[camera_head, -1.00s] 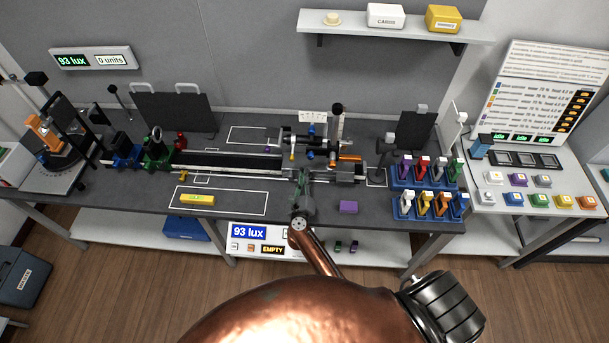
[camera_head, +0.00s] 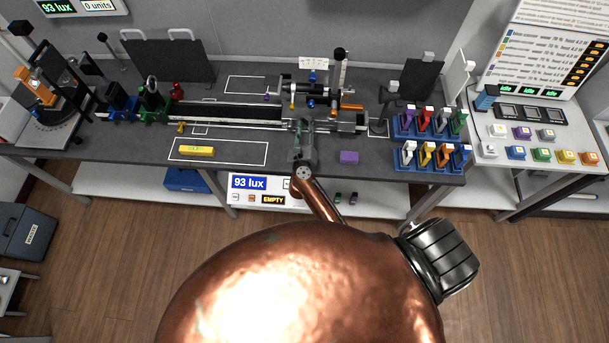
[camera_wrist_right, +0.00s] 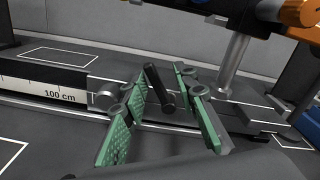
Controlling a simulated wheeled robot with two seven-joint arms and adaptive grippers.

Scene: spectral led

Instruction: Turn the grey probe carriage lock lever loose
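My right gripper (camera_head: 302,136) reaches over the bench to the end of the long dark rail. In the right wrist view its two green-padded fingers (camera_wrist_right: 162,90) stand apart, one on each side of a short dark grey cylindrical lever (camera_wrist_right: 158,88). The lever leans between the pads, with a gap visible on both sides. It appears to be the carriage lock lever. A dark grey carriage block (camera_head: 346,122) sits on the rail just right of the gripper in the head view. The gripper hides the lever there. My left gripper is not in view.
A post with blue and orange fittings (camera_head: 312,103) stands close behind the gripper. Blue racks (camera_head: 408,138) of coloured pieces stand further right. A yellow bar (camera_head: 197,150) lies left.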

